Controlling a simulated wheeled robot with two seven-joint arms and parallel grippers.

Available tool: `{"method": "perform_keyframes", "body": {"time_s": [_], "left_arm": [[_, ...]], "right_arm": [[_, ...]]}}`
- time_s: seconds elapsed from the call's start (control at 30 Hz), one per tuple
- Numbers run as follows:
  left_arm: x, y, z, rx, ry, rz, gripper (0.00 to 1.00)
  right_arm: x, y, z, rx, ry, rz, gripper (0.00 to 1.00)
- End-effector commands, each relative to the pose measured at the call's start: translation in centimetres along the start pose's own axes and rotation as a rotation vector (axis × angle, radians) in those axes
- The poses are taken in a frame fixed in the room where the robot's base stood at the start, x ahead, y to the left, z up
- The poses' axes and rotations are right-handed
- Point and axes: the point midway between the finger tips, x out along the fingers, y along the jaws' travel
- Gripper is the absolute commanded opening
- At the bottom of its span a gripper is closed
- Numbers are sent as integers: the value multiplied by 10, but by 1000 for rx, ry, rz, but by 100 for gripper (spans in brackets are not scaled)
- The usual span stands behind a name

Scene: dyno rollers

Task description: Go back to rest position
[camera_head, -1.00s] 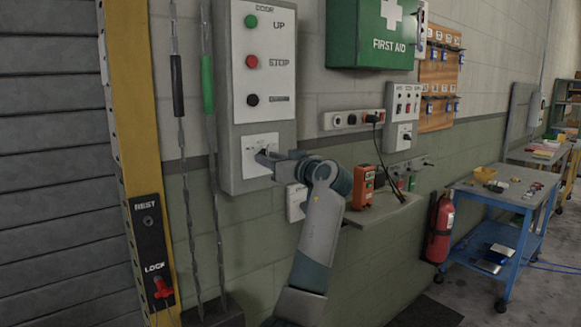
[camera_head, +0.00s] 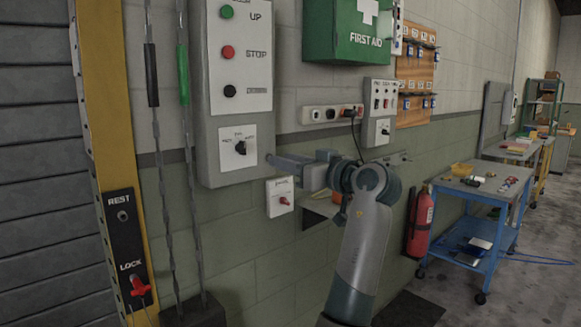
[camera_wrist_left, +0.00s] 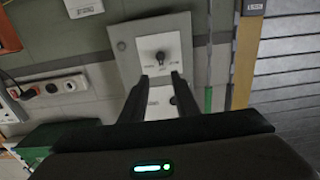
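My left gripper (camera_head: 270,160) is raised in front of the wall, to the right of the rotary selector knob (camera_head: 240,147) and apart from it. The black knob sits on a white plate at the bottom of the grey door control panel (camera_head: 203,130). In the left wrist view the gripper (camera_wrist_left: 162,78) shows two dark fingers spread apart with nothing between them. The knob (camera_wrist_left: 161,57) shows just beyond the fingertips. My right gripper is not in view.
A small switch box (camera_head: 280,197) and a shelf (camera_head: 322,207) are on the wall close to my left arm. A first aid box (camera_head: 345,45) hangs above. A fire extinguisher (camera_head: 420,225) and a blue cart (camera_head: 470,195) stand to the right.

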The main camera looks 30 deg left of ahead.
Motion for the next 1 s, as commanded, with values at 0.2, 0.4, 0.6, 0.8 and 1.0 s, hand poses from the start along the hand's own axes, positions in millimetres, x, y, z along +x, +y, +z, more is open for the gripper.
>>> {"method": "perform_keyframes", "body": {"time_s": [0.2, 0.4, 0.6, 0.8, 1.0], "left_arm": [[-10, -1, 0, -1, -1, -1, 28], [-11, 0, 0, 0, -1, -1, 28], [-11, 0, 0, 0, -1, -1, 28], [-9, 4, 7, 14, -2, 10, 28], [-3, 30, 52, 111, -9, 85, 28]], "right_arm": [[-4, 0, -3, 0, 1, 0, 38], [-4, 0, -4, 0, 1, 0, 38], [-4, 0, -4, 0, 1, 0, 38], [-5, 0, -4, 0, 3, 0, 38], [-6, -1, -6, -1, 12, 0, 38]]}}
